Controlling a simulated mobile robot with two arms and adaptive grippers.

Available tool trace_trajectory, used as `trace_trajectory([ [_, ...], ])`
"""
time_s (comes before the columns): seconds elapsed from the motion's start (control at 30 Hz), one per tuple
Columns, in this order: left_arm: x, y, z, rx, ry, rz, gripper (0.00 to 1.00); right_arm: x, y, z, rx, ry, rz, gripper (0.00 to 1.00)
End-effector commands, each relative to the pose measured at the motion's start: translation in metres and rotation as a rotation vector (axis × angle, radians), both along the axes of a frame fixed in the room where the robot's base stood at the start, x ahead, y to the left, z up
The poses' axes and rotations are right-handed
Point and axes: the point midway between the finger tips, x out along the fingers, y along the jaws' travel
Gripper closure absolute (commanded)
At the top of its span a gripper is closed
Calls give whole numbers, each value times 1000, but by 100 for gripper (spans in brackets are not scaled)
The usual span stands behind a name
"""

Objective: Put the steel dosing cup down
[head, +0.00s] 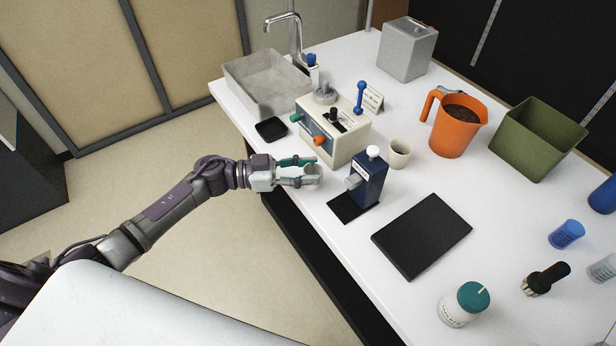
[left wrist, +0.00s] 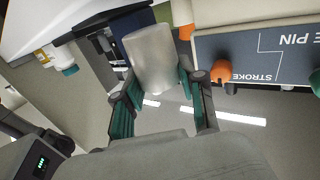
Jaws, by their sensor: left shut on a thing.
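The steel dosing cup (head: 314,171) is a small grey cup between the fingertips of my left gripper (head: 303,172). In the left wrist view the cup (left wrist: 153,58) is a pale grey cylinder between the two teal-padded fingers of the left gripper (left wrist: 155,85). The gripper is shut on it. In the head view it holds the cup by the near-left edge of the white counter (head: 400,180), in front of the cream machine and left of the dark blue device. The fingers hide part of the cup. My right gripper is not in view.
The cream machine (head: 345,136) and dark blue device (head: 372,180) stand close to the cup. A small black pad (head: 271,130), beige cup (head: 399,154), orange jug (head: 458,137) and large black mat (head: 422,235) are also on the counter. White counter is bare between mat and jug.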

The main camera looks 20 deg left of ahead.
Motion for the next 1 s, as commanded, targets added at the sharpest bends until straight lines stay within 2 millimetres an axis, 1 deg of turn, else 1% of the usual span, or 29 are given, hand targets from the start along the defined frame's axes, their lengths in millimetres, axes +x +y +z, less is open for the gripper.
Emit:
trace_trajectory([
  [0.03, 0, 0, -10, -3, 4, 1, 99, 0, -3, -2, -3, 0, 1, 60],
  [0.13, 0, 0, -21, -2, 2, 1, 99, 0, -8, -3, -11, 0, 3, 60],
  [0.3, 0, 0, -23, 0, 0, -1, 99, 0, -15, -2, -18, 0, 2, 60],
  [0.57, 0, 0, -28, 0, 1, -1, 99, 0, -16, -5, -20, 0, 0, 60],
  [0.6, 0, 0, -26, 0, 0, -1, 53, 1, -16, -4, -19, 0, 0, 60],
  [0.67, 0, 0, -26, 0, 0, 0, 43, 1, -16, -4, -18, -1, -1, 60],
  [0.7, 0, 0, -26, 0, 0, -1, 37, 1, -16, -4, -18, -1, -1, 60],
  [0.73, 0, 0, -26, 0, 0, 0, 35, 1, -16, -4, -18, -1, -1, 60],
  [1.0, 0, 0, -26, 0, 0, 0, 35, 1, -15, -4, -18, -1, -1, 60],
])
